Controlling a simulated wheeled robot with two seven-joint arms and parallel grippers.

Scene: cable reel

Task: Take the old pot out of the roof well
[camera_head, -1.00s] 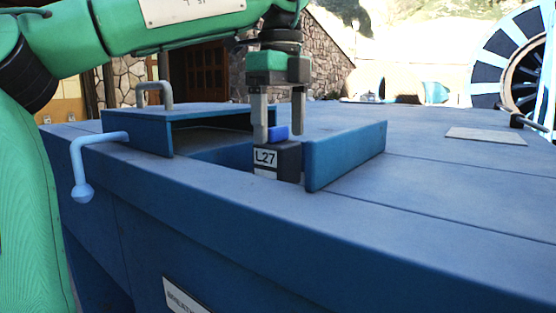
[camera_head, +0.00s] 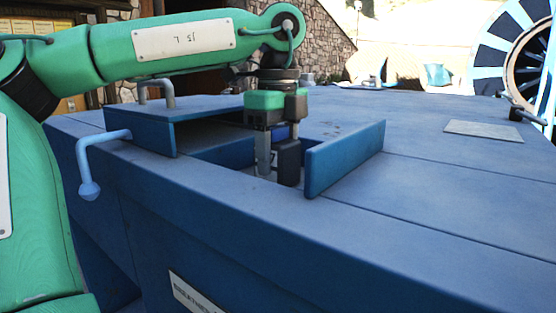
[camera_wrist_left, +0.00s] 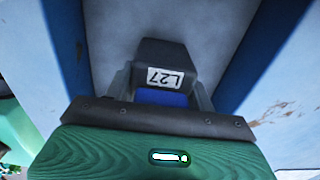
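The old pot (camera_head: 289,161) is a dark block with a blue top, down in the roof well between blue upright walls. Its white L27 label shows in the left wrist view (camera_wrist_left: 164,78). My left gripper (camera_head: 272,160) points down into the well, with its fingers low around the pot. In the left wrist view the fingers (camera_wrist_left: 162,92) stand apart on either side of the blue top, with a small gap seeming to show. The pot's lower end is partly hidden in the well. My right gripper is not in view.
A blue lid with a grey handle (camera_head: 168,94) lies left of the well. A raised blue flap (camera_head: 345,158) borders its right side. A light blue crank handle (camera_head: 90,188) sticks out at the left edge. The roof to the right is mostly clear, with a flat grey plate (camera_head: 484,130).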

